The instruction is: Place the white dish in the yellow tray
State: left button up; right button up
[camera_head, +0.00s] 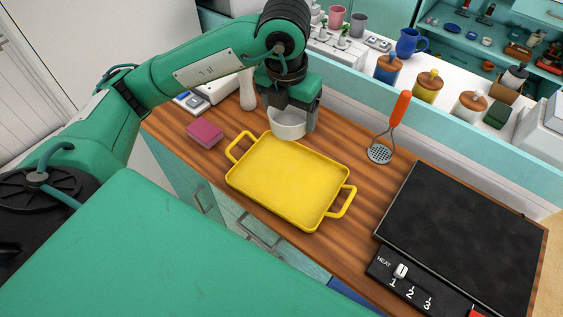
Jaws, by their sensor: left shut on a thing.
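The white dish (287,125) is in my left gripper (291,108), at the far edge of the yellow tray. The gripper comes down from above and is shut on the dish; its fingertips are partly hidden. I cannot tell whether the dish touches the counter or is held just above it. The yellow tray (285,185) lies flat on the wooden counter, with a handle at each end, and is empty. My right gripper is not in view.
A pink sponge (205,133) lies left of the tray. A masher with an orange handle (390,128) leans at the back. A black cooktop (462,225) fills the right of the counter. Canisters (428,85) and a blue jug (410,43) stand on the ledge behind.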

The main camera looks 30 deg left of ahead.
pick_arm(q)
notch_tip(320, 180, down, 14)
jog(key=shift+f+p, duration=0.15)
jog(key=shift+p, duration=0.15)
jog(key=shift+f, duration=0.55)
notch_tip(320, 180, down, 3)
jog(key=shift+f, duration=0.55)
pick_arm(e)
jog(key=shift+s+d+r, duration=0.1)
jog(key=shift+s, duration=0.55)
